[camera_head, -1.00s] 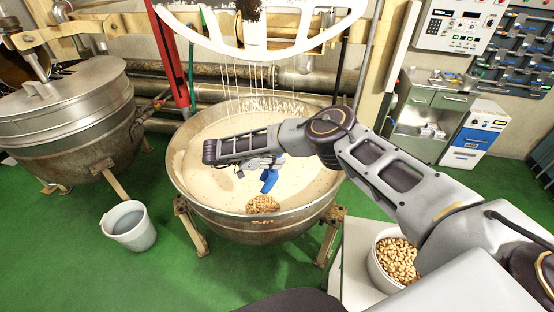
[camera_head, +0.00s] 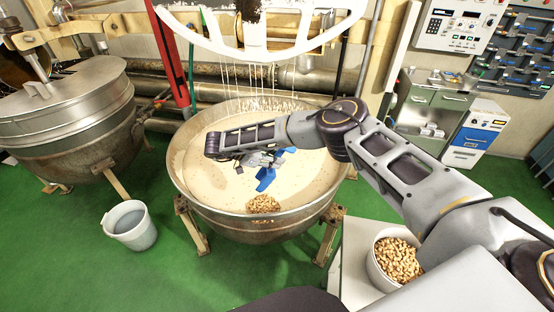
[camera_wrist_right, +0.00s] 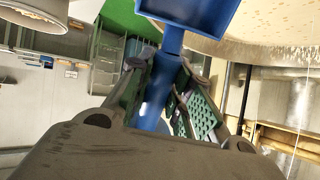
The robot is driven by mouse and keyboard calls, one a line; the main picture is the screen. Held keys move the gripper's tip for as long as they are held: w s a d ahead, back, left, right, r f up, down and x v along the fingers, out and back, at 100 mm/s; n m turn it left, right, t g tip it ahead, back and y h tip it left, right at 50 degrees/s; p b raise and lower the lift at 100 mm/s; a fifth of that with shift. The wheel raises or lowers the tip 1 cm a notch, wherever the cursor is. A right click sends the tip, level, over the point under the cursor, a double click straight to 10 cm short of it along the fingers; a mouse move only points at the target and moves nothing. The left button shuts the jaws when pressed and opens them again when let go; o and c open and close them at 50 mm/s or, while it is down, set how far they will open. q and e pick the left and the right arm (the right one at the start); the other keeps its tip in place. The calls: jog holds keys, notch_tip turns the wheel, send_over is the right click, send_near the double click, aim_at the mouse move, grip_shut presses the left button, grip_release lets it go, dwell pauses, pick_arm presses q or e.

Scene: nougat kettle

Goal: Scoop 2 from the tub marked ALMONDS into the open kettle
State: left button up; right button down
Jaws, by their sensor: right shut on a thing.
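The open kettle (camera_head: 185,190) holds a pale creamy mass, with a small heap of almonds (camera_head: 263,204) near its front inner wall. My right arm reaches over the kettle. My right gripper (camera_head: 268,160) is shut on the handle of a blue scoop (camera_head: 265,178), which hangs above the mass. In the right wrist view the blue scoop (camera_wrist_right: 188,12) extends from between the finger pads (camera_wrist_right: 165,95). A white tub of nuts (camera_head: 397,262) stands at the lower right; no marking is readable. My left gripper is not in view.
A closed metal kettle (camera_head: 65,105) stands at the left. A grey bucket (camera_head: 130,225) stands on the green floor. A white beam assembly (camera_head: 270,45) with dripping strands hangs above the open kettle. The tub rests on a pale stand (camera_head: 350,262).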

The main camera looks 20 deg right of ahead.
jog(key=shift+r+m+t+y, duration=0.2)
jog(key=shift+r+y, duration=0.2)
jog(key=shift+y, duration=0.6)
jog(key=shift+r+m+t+y, duration=0.1)
jog(key=shift+r+t+y, duration=0.2)
jog(key=shift+y, duration=0.7)
jog(key=shift+r+t+y, duration=0.15)
jog(key=shift+r+y, duration=0.25)
jog(key=shift+y, duration=0.5)
jog(key=shift+r+t+y, duration=0.15)
jog(key=shift+r+y, duration=0.2)
jog(key=shift+y, duration=0.55)
jog(key=shift+r+y+b, duration=0.2)
jog(key=shift+y+b, duration=0.2)
jog(key=shift+y, duration=0.2)
jog(key=shift+r+m+t+y+b, duration=0.35)
jog(key=shift+y+b, duration=0.35)
jog(key=shift+y, duration=0.3)
jog(key=shift+r, duration=0.15)
